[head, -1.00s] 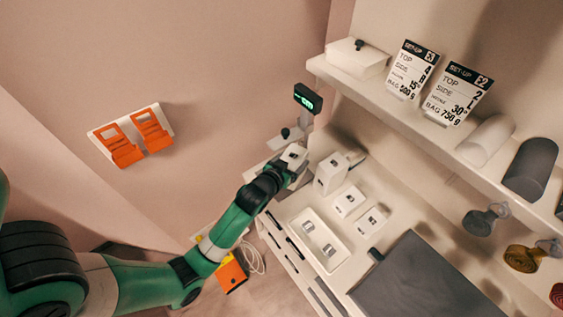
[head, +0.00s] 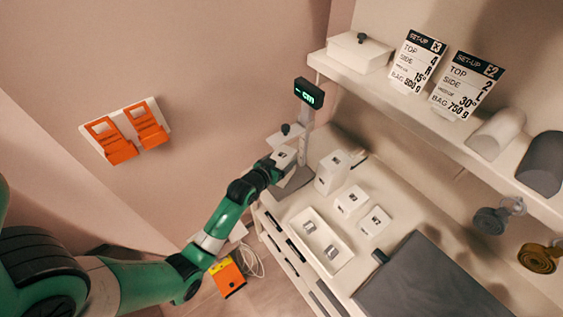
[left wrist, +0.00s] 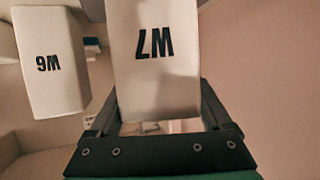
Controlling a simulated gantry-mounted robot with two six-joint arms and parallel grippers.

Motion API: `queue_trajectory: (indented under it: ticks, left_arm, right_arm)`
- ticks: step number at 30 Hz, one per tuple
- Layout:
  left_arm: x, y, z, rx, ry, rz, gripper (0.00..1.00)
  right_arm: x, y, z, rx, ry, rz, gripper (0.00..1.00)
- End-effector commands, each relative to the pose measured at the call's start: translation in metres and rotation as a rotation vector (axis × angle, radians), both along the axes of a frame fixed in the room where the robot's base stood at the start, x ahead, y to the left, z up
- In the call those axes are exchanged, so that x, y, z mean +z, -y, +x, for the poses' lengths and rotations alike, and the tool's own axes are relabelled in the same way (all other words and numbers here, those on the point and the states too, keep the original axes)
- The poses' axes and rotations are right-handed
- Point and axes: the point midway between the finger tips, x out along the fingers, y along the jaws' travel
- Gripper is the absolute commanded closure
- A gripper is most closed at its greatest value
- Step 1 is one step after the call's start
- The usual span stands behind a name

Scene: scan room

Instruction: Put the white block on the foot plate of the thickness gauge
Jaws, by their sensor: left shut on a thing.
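The white block (head: 284,156) is held in my left gripper (head: 277,165), close to the thickness gauge. In the left wrist view the white block (left wrist: 156,50) fills the space between the fingers and bears a dark marking. The thickness gauge (head: 306,120) is a pale post with a lit green display and a dark-knobbed plunger arm (head: 286,130) above the block. Its grey foot plate (head: 298,181) shows partly beside the gripper; I cannot tell whether the block touches it. My right gripper is out of view.
A taller white block (head: 331,172) stands close right of the gauge and also shows in the left wrist view (left wrist: 48,62). Two smaller white blocks, a white tray (head: 346,257) with two pieces and a grey slab (head: 420,283) lie further along. A shelf (head: 400,103) overhangs the bench.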

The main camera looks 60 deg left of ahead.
Motion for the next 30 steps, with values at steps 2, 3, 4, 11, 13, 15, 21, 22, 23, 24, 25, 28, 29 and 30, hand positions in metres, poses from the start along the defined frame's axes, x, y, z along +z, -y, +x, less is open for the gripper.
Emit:
queue_trajectory:
  ticks: [2, 3, 4, 11, 13, 15, 21, 22, 23, 24, 25, 28, 29, 30]
  left_arm:
    - [-0.003, -0.005, 0.0, 0.002, 0.007, 0.007, 1.0]
    - [-0.002, -0.005, 0.0, 0.001, 0.007, 0.007, 1.0]
    - [-0.001, -0.005, 0.0, 0.001, 0.007, 0.007, 1.0]
    - [-0.005, -0.004, 0.0, 0.001, 0.008, 0.007, 1.0]
    - [-0.006, -0.004, -0.001, 0.001, 0.002, 0.003, 0.07]
    - [-0.006, -0.004, -0.001, 0.001, 0.002, 0.002, 0.0]
    - [-0.005, -0.004, -0.001, 0.001, 0.002, 0.002, 0.0]
    - [-0.004, -0.004, -0.001, 0.001, 0.002, 0.002, 0.0]
    - [-0.002, -0.004, 0.0, 0.001, 0.002, 0.002, 0.0]
    - [-0.001, -0.002, -0.003, 0.001, 0.001, 0.001, 0.0]
    - [0.0, 0.0, -0.006, 0.001, 0.001, 0.001, 0.0]
    - [0.009, 0.009, -0.02, 0.001, 0.001, 0.001, 0.0]
    - [0.012, 0.013, -0.025, 0.001, 0.001, 0.001, 0.0]
    - [0.016, 0.018, -0.033, 0.001, 0.001, 0.001, 0.0]
  right_arm:
    - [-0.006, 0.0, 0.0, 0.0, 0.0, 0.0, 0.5]
    - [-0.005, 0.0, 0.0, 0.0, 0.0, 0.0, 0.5]
    - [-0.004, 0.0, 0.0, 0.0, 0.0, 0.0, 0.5]
    - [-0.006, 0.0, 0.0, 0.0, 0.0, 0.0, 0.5]
    - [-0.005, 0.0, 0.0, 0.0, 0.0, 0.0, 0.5]
    - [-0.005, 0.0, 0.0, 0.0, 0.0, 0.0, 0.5]
    - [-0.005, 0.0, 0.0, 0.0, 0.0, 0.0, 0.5]
    - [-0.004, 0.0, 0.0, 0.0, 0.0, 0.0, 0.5]
    - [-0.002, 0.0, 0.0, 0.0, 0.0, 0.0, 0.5]
    - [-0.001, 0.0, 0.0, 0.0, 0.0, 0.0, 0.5]
    - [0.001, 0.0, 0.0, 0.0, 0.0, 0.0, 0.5]
    - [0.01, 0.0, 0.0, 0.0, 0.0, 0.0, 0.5]
    - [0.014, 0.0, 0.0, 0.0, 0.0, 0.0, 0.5]
    - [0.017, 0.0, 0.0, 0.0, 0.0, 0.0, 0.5]
